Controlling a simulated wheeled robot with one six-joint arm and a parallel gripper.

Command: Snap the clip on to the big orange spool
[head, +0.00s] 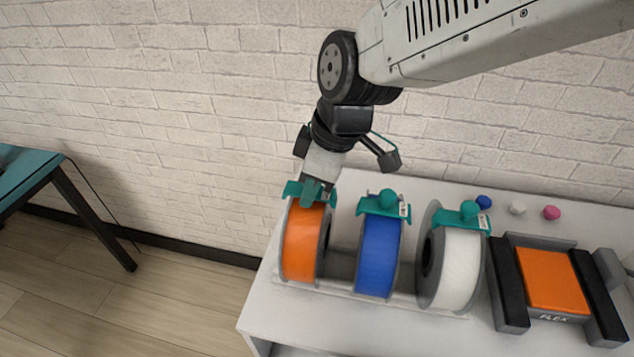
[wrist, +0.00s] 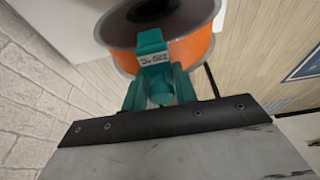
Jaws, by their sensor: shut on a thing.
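The big orange spool (head: 303,243) stands upright at the left end of a row of spools on the white cabinet. It also shows in the wrist view (wrist: 200,45). A teal clip (head: 294,188) is at the top rim of the orange spool. In the wrist view the clip (wrist: 152,48) lies over the spool's rim, with a small label on it. Whether it is fully seated cannot be told. My gripper (wrist: 160,93) is shut on the clip's knob, above the spool. In the head view my gripper (head: 313,187) partly hides the clip.
A blue spool (head: 379,256) and a white spool (head: 458,268) stand to the right, each with a teal clip on top. An orange and black device (head: 553,281) is further right. Small blue, white and pink balls (head: 551,212) lie behind. A brick wall is close behind.

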